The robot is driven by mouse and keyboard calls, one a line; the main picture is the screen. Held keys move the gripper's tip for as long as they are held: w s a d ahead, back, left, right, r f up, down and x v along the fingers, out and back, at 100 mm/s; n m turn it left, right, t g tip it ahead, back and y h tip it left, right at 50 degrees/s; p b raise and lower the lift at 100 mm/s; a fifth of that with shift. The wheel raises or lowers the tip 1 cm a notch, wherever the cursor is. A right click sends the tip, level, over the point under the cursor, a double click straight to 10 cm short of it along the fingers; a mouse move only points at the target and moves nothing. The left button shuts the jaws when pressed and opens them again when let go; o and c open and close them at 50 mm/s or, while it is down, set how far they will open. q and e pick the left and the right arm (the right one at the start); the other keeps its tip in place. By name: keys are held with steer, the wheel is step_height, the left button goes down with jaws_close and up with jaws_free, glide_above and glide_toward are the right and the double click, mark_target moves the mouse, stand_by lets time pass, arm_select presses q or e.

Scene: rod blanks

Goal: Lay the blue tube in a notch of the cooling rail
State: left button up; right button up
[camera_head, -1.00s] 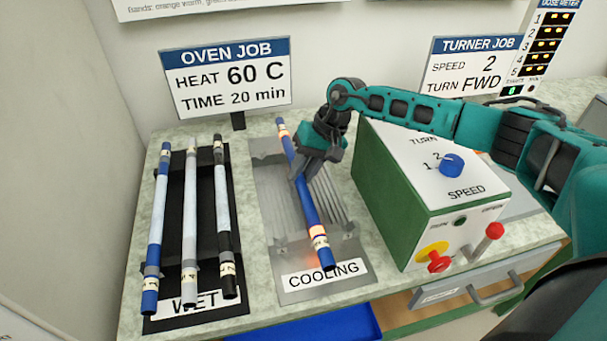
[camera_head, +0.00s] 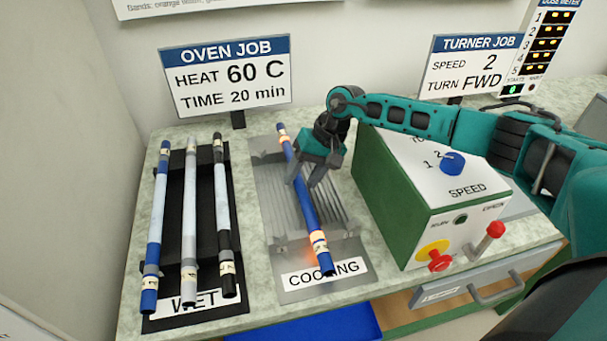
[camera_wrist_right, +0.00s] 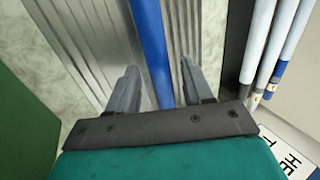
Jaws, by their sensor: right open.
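The blue tube (camera_head: 306,205) lies lengthwise on the grey cooling rail (camera_head: 270,215), with glowing orange bands near both ends. Its near end reaches over the COOLING label. I cannot make out clearly which notch it rests in. My right gripper (camera_head: 303,184) is open above the rail, its fingers on either side of the tube's middle. In the right wrist view the tube (camera_wrist_right: 151,45) passes between the spread fingers (camera_wrist_right: 159,72), with a gap on both sides. My left gripper is not in view.
A black WET rack (camera_head: 172,230) to the left holds several tubes. A green and white turner box (camera_head: 400,200) stands close on the right, with a blue knob and a red lever. The OVEN JOB sign (camera_head: 228,78) stands behind. A blue tray (camera_head: 330,325) is below the counter's front.

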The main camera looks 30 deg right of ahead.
steer(key=shift+r, duration=0.1)
steer(key=shift+r, duration=0.2)
steer(key=v, duration=1.1)
steer(key=shift+d+r+b, duration=0.25)
steer(key=shift+r+b, duration=0.05)
steer(key=shift+b, duration=0.1)
